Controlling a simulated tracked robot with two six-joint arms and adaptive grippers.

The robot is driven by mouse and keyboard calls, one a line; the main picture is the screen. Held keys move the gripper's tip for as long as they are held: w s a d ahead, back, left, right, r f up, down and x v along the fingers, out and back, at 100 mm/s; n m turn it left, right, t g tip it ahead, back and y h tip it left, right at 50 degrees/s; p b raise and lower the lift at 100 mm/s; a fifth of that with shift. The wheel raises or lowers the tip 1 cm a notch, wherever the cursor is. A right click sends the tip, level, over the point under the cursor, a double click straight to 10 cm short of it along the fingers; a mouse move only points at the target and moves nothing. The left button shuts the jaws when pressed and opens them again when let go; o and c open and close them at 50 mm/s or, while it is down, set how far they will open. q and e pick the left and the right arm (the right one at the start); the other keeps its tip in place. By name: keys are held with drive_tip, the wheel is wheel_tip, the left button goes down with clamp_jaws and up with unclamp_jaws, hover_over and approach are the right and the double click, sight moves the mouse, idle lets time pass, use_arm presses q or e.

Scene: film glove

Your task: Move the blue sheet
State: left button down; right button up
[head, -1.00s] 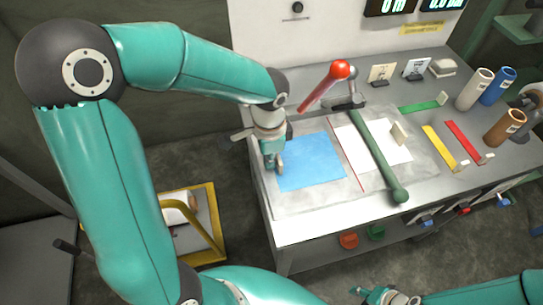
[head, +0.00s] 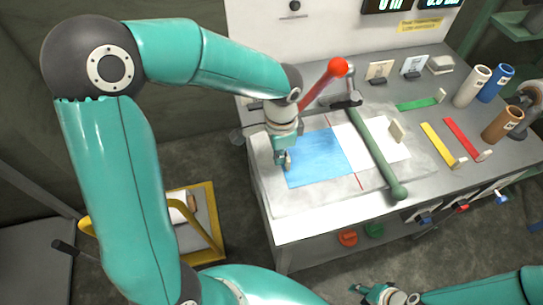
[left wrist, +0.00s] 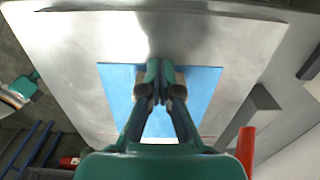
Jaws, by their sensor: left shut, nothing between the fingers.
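The blue sheet (head: 318,160) lies flat on the grey mat of the workbench, and it also shows in the left wrist view (left wrist: 205,90). Its right edge is at the red line (head: 358,180), beside a white sheet (head: 393,152); whether it overlaps the white sheet is unclear. My left gripper (head: 284,164) is shut and empty, pointing down at the sheet's left side. In the left wrist view its fingertips (left wrist: 160,72) hide the middle of the sheet. They seem to touch it. My right gripper (head: 376,293) is low at the bottom, away from the bench; its fingers are too small to judge.
A green bar (head: 375,150) crosses the white sheet. A red-handled lever (head: 325,82) rises behind the blue sheet. The mat's front (head: 330,200) is clear.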

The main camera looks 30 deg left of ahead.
use_arm(q)
drive_tip(key=shift+s+a+f, duration=0.1)
drive_tip(key=shift+s+a, duration=0.25)
drive_tip(key=shift+s, duration=0.1)
drive_tip(key=shift+s+a+r, duration=0.2)
drive_tip(key=shift+s+a, duration=0.7)
drive_tip(key=shift+s, duration=0.1)
wheel_tip(320, 180, up, 10)
drive_tip(key=shift+f+b, duration=0.15)
drive_tip(key=shift+b, duration=0.15)
